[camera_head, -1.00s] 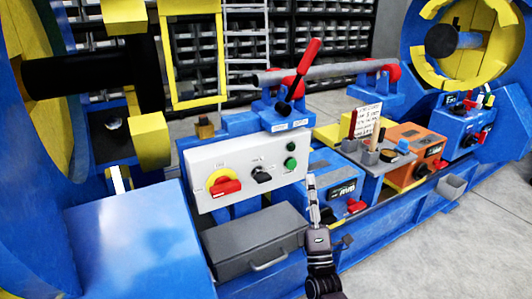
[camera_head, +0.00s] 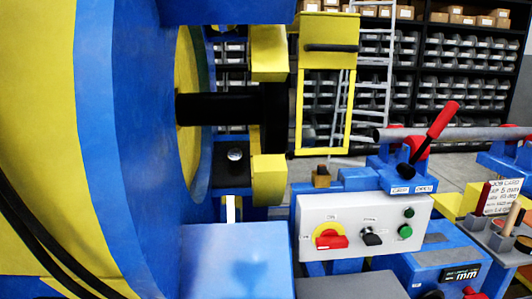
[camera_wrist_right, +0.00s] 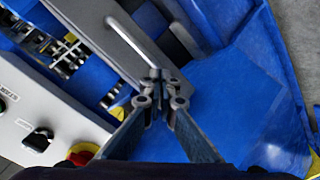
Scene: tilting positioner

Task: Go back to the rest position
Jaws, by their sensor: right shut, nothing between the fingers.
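My right gripper (camera_wrist_right: 158,85) shows in the right wrist view with its fingertips together and nothing between them. It is above a blue flat-topped box (camera_wrist_right: 230,105), and the control panel lies at the lower left of that view. The gripper appears apart from the panel. Neither of my grippers shows in the head view now. The grey-white control panel (camera_head: 385,218) has a red rotary switch (camera_head: 330,240) on a yellow disc, a black knob (camera_head: 371,237) and green buttons.
The large blue and yellow positioner wheel (camera_head: 120,130) fills the left of the head view. A red-handled lever (camera_head: 435,125) rises beside a grey pipe (camera_head: 455,134). Shelves with bins (camera_head: 465,80) stand behind.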

